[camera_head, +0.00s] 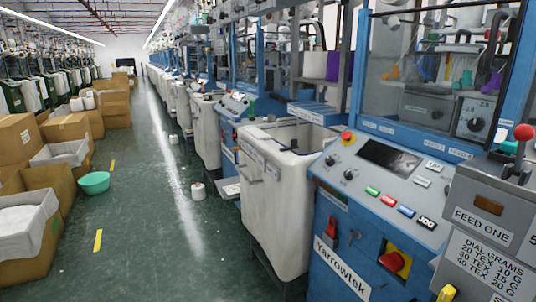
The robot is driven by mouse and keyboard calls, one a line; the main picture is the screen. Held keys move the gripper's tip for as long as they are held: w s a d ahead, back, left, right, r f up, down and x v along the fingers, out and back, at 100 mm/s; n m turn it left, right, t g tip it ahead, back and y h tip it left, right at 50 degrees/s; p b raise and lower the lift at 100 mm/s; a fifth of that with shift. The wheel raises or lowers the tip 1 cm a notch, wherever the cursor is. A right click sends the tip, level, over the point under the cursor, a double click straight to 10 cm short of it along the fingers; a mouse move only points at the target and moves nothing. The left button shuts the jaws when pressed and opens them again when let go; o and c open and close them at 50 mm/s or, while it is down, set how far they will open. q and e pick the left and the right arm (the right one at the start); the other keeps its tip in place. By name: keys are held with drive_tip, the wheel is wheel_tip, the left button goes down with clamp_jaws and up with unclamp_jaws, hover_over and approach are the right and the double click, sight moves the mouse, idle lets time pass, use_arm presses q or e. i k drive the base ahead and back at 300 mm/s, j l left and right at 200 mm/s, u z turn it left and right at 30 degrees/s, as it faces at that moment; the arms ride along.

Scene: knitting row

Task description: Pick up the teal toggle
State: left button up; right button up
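I cannot make out a teal toggle for certain in the head view. The blue knitting machine (335,240) at the right front has a sloped control panel (320,168) with dark knobs, a dark screen and a row of small buttons. These include a green button (372,190), a red one (388,201) and a blue one (406,211). A red rotary switch (394,262) on a yellow plate sits on its front. Neither of my grippers is in view.
A white bin (275,205) stands left of the blue machine. A grey box labelled FEED ONE (482,217) fills the right edge. Cardboard boxes (65,130) and a teal bowl (95,182) line the left. The green aisle floor (150,240) is mostly clear, with a small white cone (198,191).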

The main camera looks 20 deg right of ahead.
sight(508, 149)
drive_tip(key=i+z, duration=0.3)
drive_tip(key=z, duration=0.15)
drive_tip(key=i+j+z, duration=0.15)
drive_tip(key=i+z, duration=0.25)
drive_tip(key=i+j+z, duration=0.15)
drive_tip(key=z, duration=0.3)
drive_tip(key=i+j+z, duration=0.2)
drive_tip(key=j+z, duration=0.2)
